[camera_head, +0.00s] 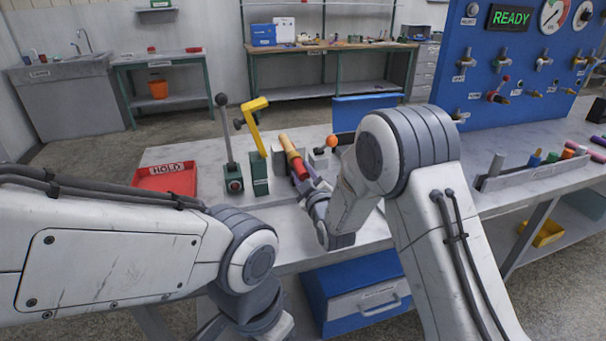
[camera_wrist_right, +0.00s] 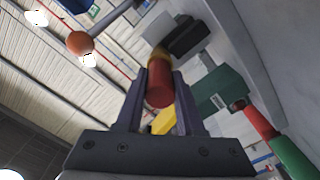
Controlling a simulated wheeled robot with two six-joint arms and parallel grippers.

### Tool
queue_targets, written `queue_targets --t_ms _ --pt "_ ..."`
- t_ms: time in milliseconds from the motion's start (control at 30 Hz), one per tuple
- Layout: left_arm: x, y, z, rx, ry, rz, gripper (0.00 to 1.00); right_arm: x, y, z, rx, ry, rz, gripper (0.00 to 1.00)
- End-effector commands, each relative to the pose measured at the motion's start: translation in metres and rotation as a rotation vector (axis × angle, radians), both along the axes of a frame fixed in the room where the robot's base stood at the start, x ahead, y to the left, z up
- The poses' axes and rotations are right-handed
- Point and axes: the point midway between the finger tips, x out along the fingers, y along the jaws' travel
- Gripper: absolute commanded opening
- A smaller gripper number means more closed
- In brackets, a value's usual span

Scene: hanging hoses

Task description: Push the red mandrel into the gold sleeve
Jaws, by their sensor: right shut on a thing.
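The red mandrel (camera_head: 299,169) is gripped in my right gripper (camera_head: 308,184), above the bench. In the right wrist view the mandrel (camera_wrist_right: 160,82) sits between the two fingers of the right gripper (camera_wrist_right: 158,100). The gold sleeve (camera_head: 290,151) is in line with the mandrel at its far end. In the right wrist view the gold sleeve (camera_wrist_right: 158,54) shows only as a short band beyond the red. I cannot tell how deep the mandrel is in the sleeve. My left arm crosses the lower left, and its gripper fingers are out of view.
A red HOLD tray (camera_head: 168,180) lies further left. An orange ball knob (camera_head: 332,141) is close on the right. A rack with coloured rods (camera_head: 535,172) stands at the right.

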Motion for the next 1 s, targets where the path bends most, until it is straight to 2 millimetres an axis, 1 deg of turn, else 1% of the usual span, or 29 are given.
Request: queue_targets --t_ms 33,100,400,533,667,900,1000 --pt "0.0 0.0 0.0 0.0 0.0 0.0 0.5 0.002 0.001 0.003 0.002 -0.007 0.0 0.48" --pt "0.0 0.0 0.0 0.0 0.0 0.0 0.5 0.002 0.001 0.003 0.002 -0.007 0.0 0.72" --pt "0.0 0.0 0.0 0.0 0.0 0.0 0.5 0.0 -0.001 0.001 0.001 -0.003 -0.002 0.72" --pt "0.0 0.0 -0.002 0.0 0.0 0.0 0.5 -0.008 -0.004 0.0 0.0 -0.001 -0.001 0.72" --pt "0.0 0.0 -0.005 0.0 0.0 0.0 0.5 -0.028 -0.01 0.0 0.0 -0.001 -0.001 0.72" --pt "0.0 0.0 -0.011 0.0 0.0 0.0 0.5 -0.073 -0.024 0.0 0.001 -0.002 -0.001 0.72" --pt "0.0 0.0 -0.013 0.0 0.0 0.0 0.5 -0.086 -0.029 0.0 0.001 -0.003 0.0 0.72"
